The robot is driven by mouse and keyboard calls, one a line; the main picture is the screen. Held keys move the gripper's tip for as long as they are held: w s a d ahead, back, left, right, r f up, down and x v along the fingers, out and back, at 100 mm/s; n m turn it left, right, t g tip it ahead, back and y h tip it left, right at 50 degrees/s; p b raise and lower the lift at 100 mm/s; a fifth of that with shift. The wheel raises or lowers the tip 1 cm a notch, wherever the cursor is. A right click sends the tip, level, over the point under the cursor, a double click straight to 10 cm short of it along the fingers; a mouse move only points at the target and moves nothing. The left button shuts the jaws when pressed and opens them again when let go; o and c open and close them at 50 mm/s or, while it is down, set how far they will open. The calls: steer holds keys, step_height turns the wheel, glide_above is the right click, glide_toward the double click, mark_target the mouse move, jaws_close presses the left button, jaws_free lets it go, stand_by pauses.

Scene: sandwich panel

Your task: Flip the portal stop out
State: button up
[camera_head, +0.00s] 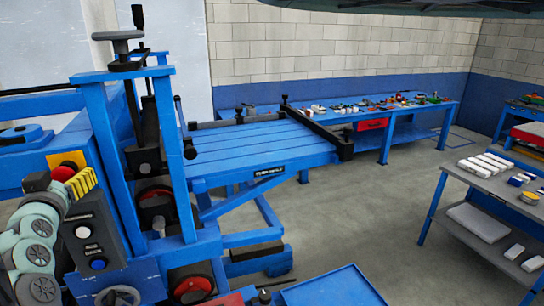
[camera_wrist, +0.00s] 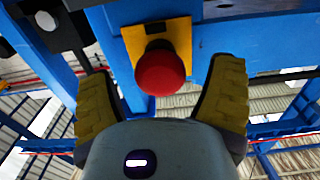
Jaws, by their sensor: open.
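My gripper (camera_wrist: 164,72) is open, with one yellow-padded finger on each side of the picture in the wrist view. A red mushroom button (camera_wrist: 160,70) on a yellow plate (camera_wrist: 165,36) shows between the fingertips, with a visible gap on both sides. In the head view my gripper (camera_head: 82,183) is at the left, close to the red button (camera_head: 66,171) and its yellow plate (camera_head: 68,157) on the blue portal frame (camera_head: 178,150). How far the fingers are from the button in depth is unclear. I cannot tell whether this button is the portal stop.
A black control box (camera_head: 84,232) with buttons stands just right of my gripper. A blue slatted machine table (camera_head: 255,145) with a black cross bar (camera_head: 318,128) extends behind. A grey shelf table (camera_head: 485,185) with white blocks stands right. The middle floor is open.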

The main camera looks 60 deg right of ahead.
steer(key=v, duration=1.1)
steer(key=shift+s+a, duration=0.15)
steer(key=shift+a, duration=0.1)
